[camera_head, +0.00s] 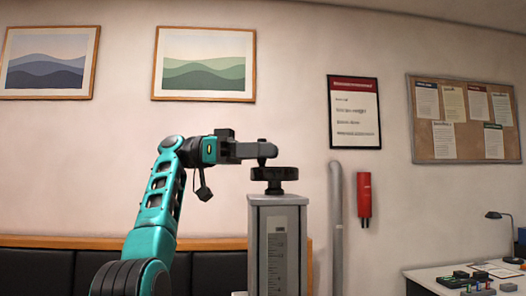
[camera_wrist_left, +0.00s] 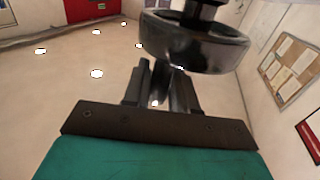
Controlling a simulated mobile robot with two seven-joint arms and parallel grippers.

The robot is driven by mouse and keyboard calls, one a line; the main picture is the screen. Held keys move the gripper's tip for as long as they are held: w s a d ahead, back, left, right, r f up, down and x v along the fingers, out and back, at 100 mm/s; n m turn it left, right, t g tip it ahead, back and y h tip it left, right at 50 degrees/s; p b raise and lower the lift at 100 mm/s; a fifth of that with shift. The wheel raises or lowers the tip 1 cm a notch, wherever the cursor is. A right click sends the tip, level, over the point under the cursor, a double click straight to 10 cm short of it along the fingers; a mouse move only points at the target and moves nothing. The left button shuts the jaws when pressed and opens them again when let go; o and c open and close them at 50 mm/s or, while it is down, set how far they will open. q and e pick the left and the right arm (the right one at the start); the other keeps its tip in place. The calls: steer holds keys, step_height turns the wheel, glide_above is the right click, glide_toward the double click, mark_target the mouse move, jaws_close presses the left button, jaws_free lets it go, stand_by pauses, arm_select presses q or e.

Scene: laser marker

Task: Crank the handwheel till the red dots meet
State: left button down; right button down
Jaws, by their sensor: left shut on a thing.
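The black handwheel (camera_head: 275,174) sits flat on top of a grey column (camera_head: 252,235) with a scale on its front. My left gripper (camera_head: 266,151) is just above the wheel's rim, reaching in from the left, and is shut on the wheel's upright handle. The fingers mostly hide that handle. In the left wrist view the dark, shiny wheel (camera_wrist_left: 195,50) fills the upper middle, and the left gripper's fingers (camera_wrist_left: 165,88) meet close beside its rim. No red dots show in either view. My right gripper is not in view.
A grey pipe (camera_head: 336,220) runs up the wall right of the column, beside a red wall-mounted handset (camera_head: 364,197). A white desk (camera_head: 430,278) with small tools and a lamp (camera_head: 501,222) stands at the far right. A black padded bench (camera_head: 40,272) lines the wall at left.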

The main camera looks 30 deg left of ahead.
arm_select(q)
steer(key=shift+a+r+m+g+h, duration=0.15)
steer(key=shift+m+g, duration=0.25)
steer(key=shift+g, duration=0.2)
steer(key=shift+a+f+m+g+h, duration=0.15)
steer(key=shift+m+g, duration=0.25)
steer(key=shift+g, duration=0.2)
steer(key=shift+d+r, duration=0.1)
steer(key=c, duration=1.1)
jaws_free()
steer(key=shift+w, duration=0.1)
steer(key=shift+o, duration=0.2)
